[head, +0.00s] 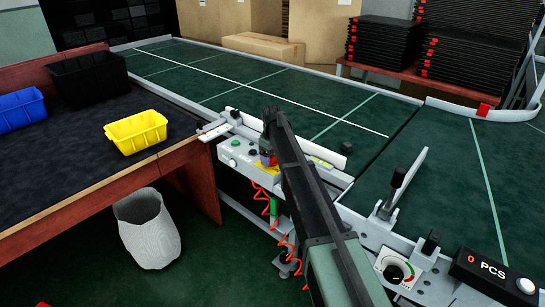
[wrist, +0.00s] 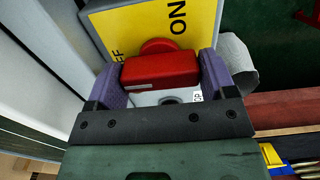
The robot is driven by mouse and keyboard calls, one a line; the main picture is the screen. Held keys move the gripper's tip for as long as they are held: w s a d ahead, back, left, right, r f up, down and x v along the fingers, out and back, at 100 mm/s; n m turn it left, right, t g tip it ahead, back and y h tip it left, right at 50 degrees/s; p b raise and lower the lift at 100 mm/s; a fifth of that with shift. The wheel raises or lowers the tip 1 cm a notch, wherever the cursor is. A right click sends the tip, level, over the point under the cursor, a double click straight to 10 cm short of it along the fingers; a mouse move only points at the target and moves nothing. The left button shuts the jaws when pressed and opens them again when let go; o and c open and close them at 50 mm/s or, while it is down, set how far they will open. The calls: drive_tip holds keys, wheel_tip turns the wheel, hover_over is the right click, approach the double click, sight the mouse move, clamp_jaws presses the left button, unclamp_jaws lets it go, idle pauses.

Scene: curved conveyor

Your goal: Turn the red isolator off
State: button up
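The red isolator (wrist: 160,70) is a red block-shaped handle with a round red base on a yellow plate (wrist: 130,28). In the wrist view, "ON" reads on the plate right of the base and part of "OFF" at left. My gripper (wrist: 161,82) has one purple finger at each end of the handle. The handle fills the space between them, and the fingers appear to press on it. In the head view, my gripper (head: 267,152) is at the grey control box (head: 236,158) on the conveyor's near side, and my arm hides most of the isolator.
Green and black buttons sit on the box beside the isolator. A red coiled cable (head: 268,192) hangs below. A white bin (head: 148,228) stands on the floor. The desk at left holds yellow (head: 136,131), blue and black trays. A dial panel (head: 396,270) is at lower right. The green belt is empty.

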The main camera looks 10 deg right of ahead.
sight(272, 155)
drive_tip(key=o, duration=0.4)
drive_tip(key=shift+c, duration=0.2)
wheel_tip(272, 155, up, 11)
drive_tip(key=p, duration=1)
drive_tip(key=shift+p, duration=0.4)
drive_tip(key=shift+f, duration=0.1)
drive_tip(key=s+r+m+p, duration=0.2)
drive_tip(key=s+m, duration=0.2)
drive_tip(key=s, duration=1.5)
drive_tip(key=s+r+m+p, duration=0.1)
drive_tip(key=s+m, duration=0.2)
drive_tip(key=s, duration=1.7)
drive_tip(key=shift+s+r+m+p, duration=0.25)
drive_tip(key=shift+r+m+p, duration=0.1)
drive_tip(key=shift+m, duration=0.05)
